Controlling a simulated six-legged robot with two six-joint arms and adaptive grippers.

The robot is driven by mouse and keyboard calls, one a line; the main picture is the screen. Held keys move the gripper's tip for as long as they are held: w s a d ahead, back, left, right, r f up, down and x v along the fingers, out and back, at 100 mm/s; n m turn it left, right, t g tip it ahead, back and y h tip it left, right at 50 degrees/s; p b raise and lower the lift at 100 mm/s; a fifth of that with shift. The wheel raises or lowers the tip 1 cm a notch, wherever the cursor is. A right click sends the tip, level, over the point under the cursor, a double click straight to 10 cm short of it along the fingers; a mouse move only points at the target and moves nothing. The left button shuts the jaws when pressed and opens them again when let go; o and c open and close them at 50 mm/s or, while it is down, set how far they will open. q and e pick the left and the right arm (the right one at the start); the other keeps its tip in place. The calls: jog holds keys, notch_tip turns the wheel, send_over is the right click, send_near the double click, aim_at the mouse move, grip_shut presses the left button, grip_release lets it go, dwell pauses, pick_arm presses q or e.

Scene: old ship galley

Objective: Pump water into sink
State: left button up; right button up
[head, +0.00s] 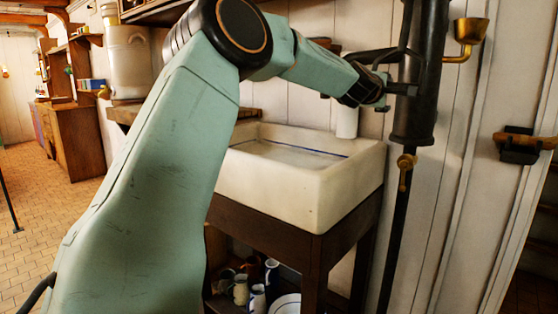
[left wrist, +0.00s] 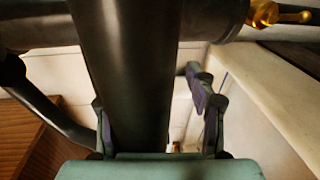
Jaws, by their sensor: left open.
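The white sink (head: 330,180) stands on a dark wooden frame against the wall in the head view. The black pump (head: 415,100) rises at its right, with a brass cup (head: 470,32) near its top and a brass tap (head: 405,170) lower down. My left gripper (head: 384,94) is open at the pump's left side, above the sink's back right corner. In the left wrist view a thick dark bar (left wrist: 125,70), apparently part of the pump, runs between the open fingers, with a gap towards the right one. I cannot tell whether they touch it. My right gripper is not in view.
A shelf under the sink holds jugs (head: 257,298) and a plate (head: 287,304). A brass-and-black fitting (head: 520,145) juts from the wall at the right. A wooden counter (head: 75,140) stands at the far left, with open tiled floor (head: 35,200) before it.

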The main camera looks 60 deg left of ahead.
pick_arm(q)
jog(key=p+v, duration=0.1)
jog(key=v, duration=0.4)
jog(key=shift+s, duration=0.2)
jog(key=shift+p+v, duration=0.6)
jog(key=shift+v, duration=1.6)
jog(key=shift+r, duration=0.1)
jog(key=shift+d, duration=0.1)
